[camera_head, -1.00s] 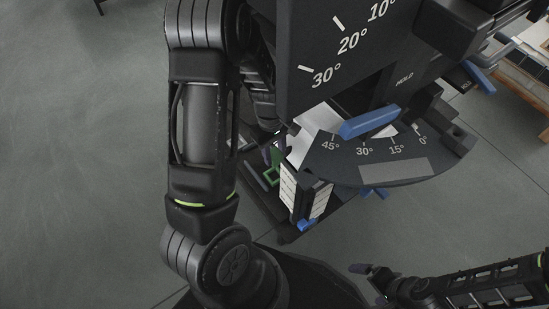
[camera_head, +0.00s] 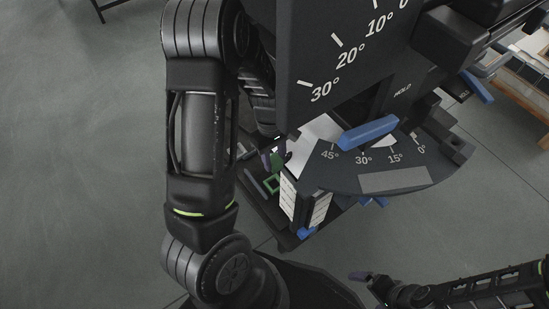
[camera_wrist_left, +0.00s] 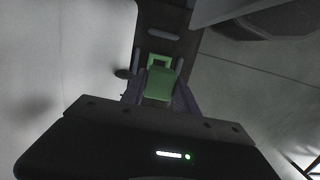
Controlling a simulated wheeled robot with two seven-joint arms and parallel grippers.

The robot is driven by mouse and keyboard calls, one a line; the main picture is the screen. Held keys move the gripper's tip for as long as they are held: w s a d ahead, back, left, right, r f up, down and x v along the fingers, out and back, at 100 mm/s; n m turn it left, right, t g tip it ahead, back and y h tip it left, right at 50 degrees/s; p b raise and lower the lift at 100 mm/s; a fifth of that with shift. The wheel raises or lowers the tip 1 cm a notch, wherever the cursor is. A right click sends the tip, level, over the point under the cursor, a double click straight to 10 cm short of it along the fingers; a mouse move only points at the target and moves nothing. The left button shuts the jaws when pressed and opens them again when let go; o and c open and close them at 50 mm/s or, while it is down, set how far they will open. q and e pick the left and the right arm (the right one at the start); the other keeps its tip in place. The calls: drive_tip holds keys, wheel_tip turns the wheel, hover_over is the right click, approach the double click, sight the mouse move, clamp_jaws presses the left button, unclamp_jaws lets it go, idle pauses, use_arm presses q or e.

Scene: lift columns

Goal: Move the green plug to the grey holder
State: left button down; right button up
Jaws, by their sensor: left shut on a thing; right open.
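The green plug (camera_wrist_left: 160,85) sits between the purple fingertips of my left gripper (camera_wrist_left: 160,98) in the left wrist view. My left gripper is shut on it, and a square green loop sticks out beyond the fingers. In the head view, green (camera_head: 271,184) shows just below my left gripper (camera_head: 273,160), beside the white-labelled block. I cannot tell whether the plug touches anything below. Grey upright pieces (camera_wrist_left: 165,34) stand on a dark surface just beyond the plug; I cannot tell which is the grey holder. My right gripper (camera_head: 366,281) is open and empty at the lower right.
A large dark panel with degree marks (camera_head: 345,60) and a fan-shaped dial plate (camera_head: 375,165) with a blue lever (camera_head: 368,134) crowd the right side of my left gripper. A block with white labels (camera_head: 303,200) stands close by.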

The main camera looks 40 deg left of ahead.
use_arm(q)
drive_tip(key=shift+r+p, duration=2.15)
drive_tip(key=shift+r, duration=0.2)
